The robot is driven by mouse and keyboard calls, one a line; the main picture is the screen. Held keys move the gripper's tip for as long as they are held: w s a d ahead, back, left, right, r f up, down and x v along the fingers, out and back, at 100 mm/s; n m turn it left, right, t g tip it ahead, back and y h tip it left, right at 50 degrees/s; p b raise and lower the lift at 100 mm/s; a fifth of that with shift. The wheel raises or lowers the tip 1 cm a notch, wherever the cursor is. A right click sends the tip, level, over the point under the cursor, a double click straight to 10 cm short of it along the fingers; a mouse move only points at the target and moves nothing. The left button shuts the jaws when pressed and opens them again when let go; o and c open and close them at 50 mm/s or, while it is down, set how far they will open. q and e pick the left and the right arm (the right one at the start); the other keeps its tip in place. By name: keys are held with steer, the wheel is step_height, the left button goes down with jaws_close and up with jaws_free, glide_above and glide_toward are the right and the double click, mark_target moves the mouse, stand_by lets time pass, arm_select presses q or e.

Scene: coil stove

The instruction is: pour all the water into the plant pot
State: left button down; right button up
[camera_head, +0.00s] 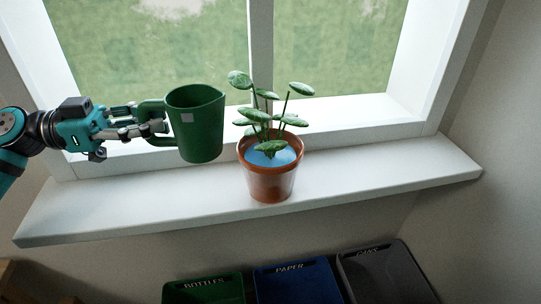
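A green jug (197,134) is held by its handle on the left, close to the plant pot. It stands nearly upright, and I cannot see inside it. My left gripper (155,127) is shut on the jug's handle. The brown plant pot (269,184) stands on the white window sill, just right of the jug. Blue water (283,156) shows inside the pot, around the stems of a green leafy plant (258,115). My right gripper is not in view.
The white window sill (370,181) is clear right of the pot. The window frame (262,50) stands behind. Below the sill are green (205,291), blue (298,284) and dark (385,275) bins.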

mark_target(147, 110)
arm_select(q)
steer(key=shift+s+r, duration=0.15)
steer(key=shift+s, duration=0.15)
steer(key=r, duration=0.1)
steer(key=p, duration=0.1)
steer(key=r, duration=0.1)
steer(key=shift+s+r, duration=0.25)
steer(key=shift+r, duration=0.1)
steer(key=shift+w+r+p, duration=0.1)
steer(key=shift+r+p, duration=0.45)
steer(key=shift+r, duration=0.1)
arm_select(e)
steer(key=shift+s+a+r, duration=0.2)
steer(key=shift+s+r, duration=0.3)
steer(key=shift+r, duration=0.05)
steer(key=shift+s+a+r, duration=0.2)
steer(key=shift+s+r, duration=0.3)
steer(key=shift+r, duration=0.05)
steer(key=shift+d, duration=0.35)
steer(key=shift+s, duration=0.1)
